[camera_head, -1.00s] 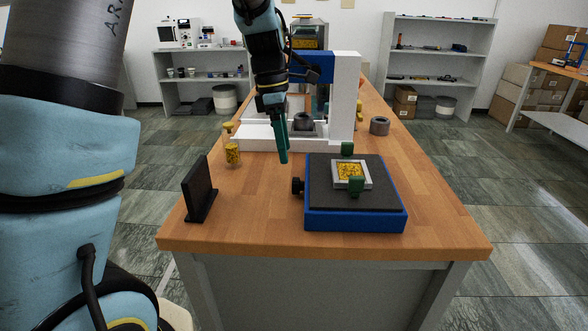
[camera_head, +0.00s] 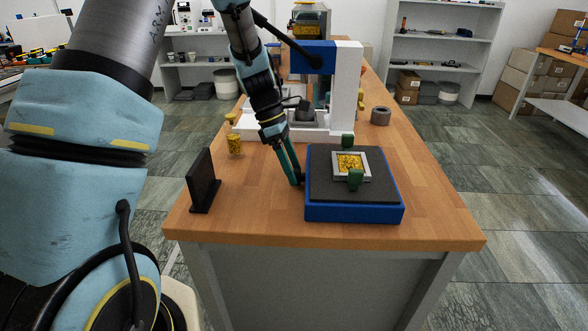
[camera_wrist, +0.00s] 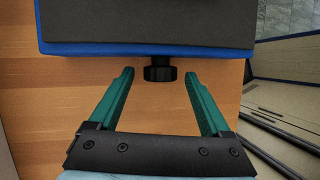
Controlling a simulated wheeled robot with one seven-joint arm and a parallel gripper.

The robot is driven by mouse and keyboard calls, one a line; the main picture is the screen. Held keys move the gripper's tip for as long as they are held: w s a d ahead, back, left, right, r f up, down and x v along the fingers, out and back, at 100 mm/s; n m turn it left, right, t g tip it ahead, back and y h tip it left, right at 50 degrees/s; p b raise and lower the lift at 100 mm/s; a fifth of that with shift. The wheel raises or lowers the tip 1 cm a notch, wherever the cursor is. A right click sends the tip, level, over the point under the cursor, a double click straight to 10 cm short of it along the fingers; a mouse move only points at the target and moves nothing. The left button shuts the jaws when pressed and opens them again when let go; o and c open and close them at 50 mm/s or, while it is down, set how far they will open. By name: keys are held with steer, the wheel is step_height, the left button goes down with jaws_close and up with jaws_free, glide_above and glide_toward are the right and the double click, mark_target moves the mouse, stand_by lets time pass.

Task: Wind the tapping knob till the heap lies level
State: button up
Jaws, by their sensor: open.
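The tapping knob (camera_wrist: 160,72) is a small black knob on the side of a blue box with a dark grey top (camera_head: 332,212). In the wrist view my gripper (camera_wrist: 160,74) is open, its two teal fingers apart on either side of the knob with gaps between. In the head view my gripper (camera_head: 298,184) reaches down at the box's left side and mostly hides the knob. The heap (camera_head: 349,163) is yellow grains inside a square grey frame on the box's top.
A black upright plate (camera_head: 202,181) stands left of my gripper. A yellow knob-like piece (camera_head: 235,145) stands behind it. A white and blue press (camera_head: 346,90) stands farther back, with a grey ring (camera_head: 380,116) at its right. The table's right front is clear.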

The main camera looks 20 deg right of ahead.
steer(key=shift+s+d+f, duration=0.15)
steer(key=shift+f, duration=0.35)
jaws_close()
stand_by(0.4)
